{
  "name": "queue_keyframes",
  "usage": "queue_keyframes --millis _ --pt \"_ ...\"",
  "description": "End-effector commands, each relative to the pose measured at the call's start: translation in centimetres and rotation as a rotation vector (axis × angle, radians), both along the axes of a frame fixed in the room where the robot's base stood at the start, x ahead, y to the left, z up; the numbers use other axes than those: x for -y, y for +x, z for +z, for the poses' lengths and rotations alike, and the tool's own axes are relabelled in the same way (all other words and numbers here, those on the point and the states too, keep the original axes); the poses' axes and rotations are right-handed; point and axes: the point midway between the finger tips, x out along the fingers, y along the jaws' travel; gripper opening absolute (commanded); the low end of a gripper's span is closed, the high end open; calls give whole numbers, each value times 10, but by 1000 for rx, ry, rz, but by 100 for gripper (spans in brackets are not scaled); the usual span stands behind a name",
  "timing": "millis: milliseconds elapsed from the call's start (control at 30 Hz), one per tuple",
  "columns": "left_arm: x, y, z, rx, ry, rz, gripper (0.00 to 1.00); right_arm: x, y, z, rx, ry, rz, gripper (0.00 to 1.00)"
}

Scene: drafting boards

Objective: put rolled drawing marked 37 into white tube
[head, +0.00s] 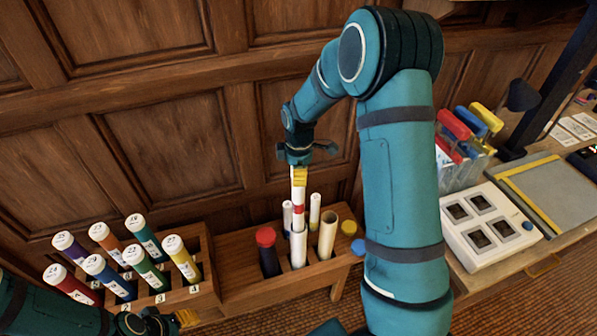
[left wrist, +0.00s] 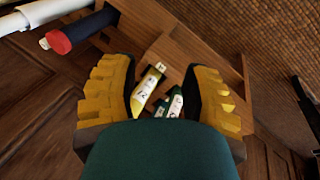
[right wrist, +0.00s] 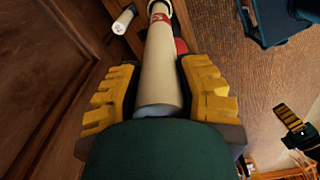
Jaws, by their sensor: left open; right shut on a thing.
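My right gripper (head: 299,178) is shut on the upper end of a pale rolled drawing (head: 298,196) with a red band. The roll hangs upright over the white tube (head: 298,249) in the wooden stand. Its lower end meets the tube's mouth in the head view; I cannot tell how far inside it is. In the right wrist view the roll (right wrist: 160,75) lies between the fingers (right wrist: 160,100). No number is readable on it. My left gripper (left wrist: 165,95) is open and empty, low at the left, with a yellow roll (left wrist: 147,88) beyond its fingers.
The stand (head: 238,280) also holds a dark blue tube with a red cap (head: 267,250), an open tan tube (head: 327,235) and thin rolls behind. A rack (head: 205,295) at left holds several coloured rolls with labelled ends. A white box (head: 490,232) sits on the right desk.

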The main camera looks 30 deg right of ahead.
Motion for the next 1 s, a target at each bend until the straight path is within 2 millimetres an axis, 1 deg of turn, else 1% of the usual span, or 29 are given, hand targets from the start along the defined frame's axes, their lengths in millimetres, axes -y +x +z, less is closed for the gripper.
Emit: queue_keyframes --millis 33,100,1000 --pt "0 -1 -5 -2 0 -2 47 0 0 -6 -1 0 -1 0" --pt "0 -2 -9 -4 0 -4 47 0 0 -11 -1 0 -1 0" --pt "3 -17 -53 -37 -9 -30 47 0 0 -75 0 0 -1 0"
